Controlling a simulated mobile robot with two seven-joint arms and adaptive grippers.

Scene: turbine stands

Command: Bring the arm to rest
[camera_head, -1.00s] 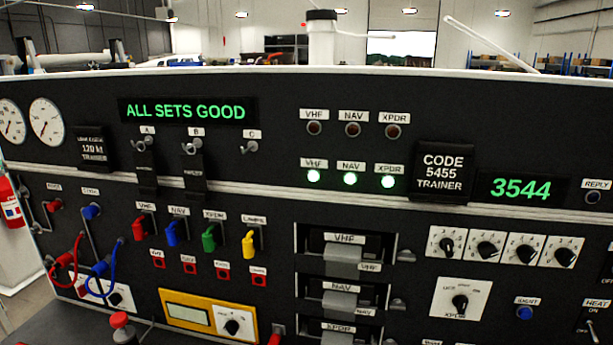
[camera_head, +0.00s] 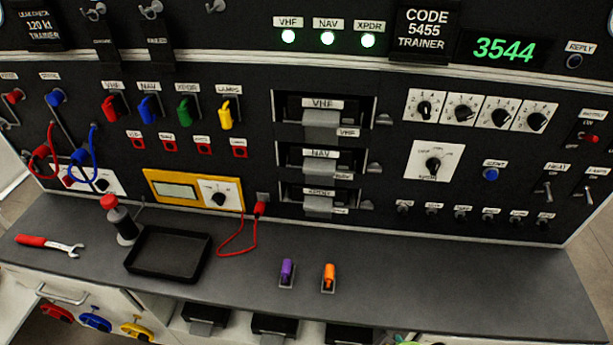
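Neither of my arms nor grippers shows in the head view. In front of me stands a black trainer panel (camera_head: 330,228) above a dark grey bench top (camera_head: 420,290). The VHF, NAV and XPDR lamps (camera_head: 328,38) glow green. A display (camera_head: 505,49) reads 3544 beside a placard (camera_head: 424,28) with code 5455. Three slotted units (camera_head: 321,155) labelled VHF, NAV and XPDR sit in the rack.
On the bench lie a red-handled wrench (camera_head: 48,243), a black tray (camera_head: 130,262), a red-topped cylinder (camera_head: 122,222), and purple (camera_head: 287,270) and orange (camera_head: 329,275) pieces. A red lead (camera_head: 236,250) hangs from the yellow meter (camera_head: 158,192). The bench's right side is clear.

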